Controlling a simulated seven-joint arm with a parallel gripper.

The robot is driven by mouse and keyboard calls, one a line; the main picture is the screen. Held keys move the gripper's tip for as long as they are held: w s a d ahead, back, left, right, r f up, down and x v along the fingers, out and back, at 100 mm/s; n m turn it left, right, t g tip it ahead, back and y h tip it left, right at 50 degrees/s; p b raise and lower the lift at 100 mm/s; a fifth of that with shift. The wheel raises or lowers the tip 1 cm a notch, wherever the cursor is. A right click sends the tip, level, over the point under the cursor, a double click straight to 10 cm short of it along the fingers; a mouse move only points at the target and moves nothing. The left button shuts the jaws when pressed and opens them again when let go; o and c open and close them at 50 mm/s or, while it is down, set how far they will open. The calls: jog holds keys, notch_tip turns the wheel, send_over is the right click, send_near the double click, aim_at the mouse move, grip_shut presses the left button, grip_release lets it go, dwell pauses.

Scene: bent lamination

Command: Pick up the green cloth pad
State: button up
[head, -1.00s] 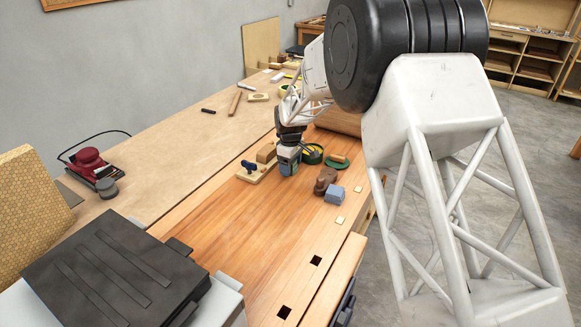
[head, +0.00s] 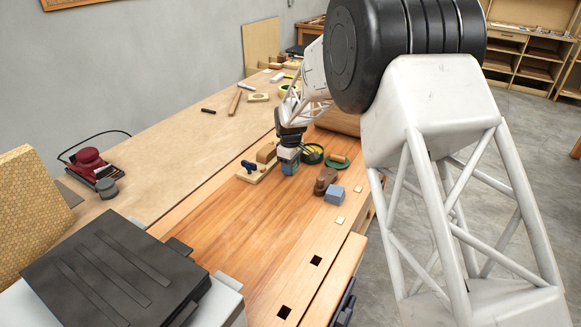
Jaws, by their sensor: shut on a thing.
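My gripper (head: 289,160) is at the middle of the wooden workbench, pointing down, just left of a dark green round bowl (head: 312,153). It is shut on a small dull blue-green thing (head: 290,169) at its tip. This may be the green cloth pad, but it is too small and too much covered to tell. A flat green round piece (head: 335,163) with a wooden part on it lies right of the bowl. I cannot tell whether the held thing touches the bench.
A wooden block with a blue-handled tool (head: 250,168) stands close left of my gripper. A brown piece (head: 325,180) and a blue-grey block (head: 334,195) lie to the right. The bench front (head: 240,230) is clear. A red sander (head: 90,167) stands far left.

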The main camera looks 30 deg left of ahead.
jog(key=shift+r, duration=0.1)
jog(key=shift+r, duration=0.85)
jog(key=shift+s+d+r, duration=0.1)
jog(key=shift+s+r, duration=0.05)
jog(key=shift+r, duration=0.75)
jog(key=s+d, duration=0.3)
jog(key=s, duration=0.1)
jog(key=s+d+r, duration=0.1)
jog(key=s+d, duration=0.2)
jog(key=d, duration=0.1)
jog(key=s+d, duration=0.3)
jog(key=s, duration=0.1)
jog(key=shift+s+d+r, duration=0.15)
jog(key=shift+s, duration=0.2)
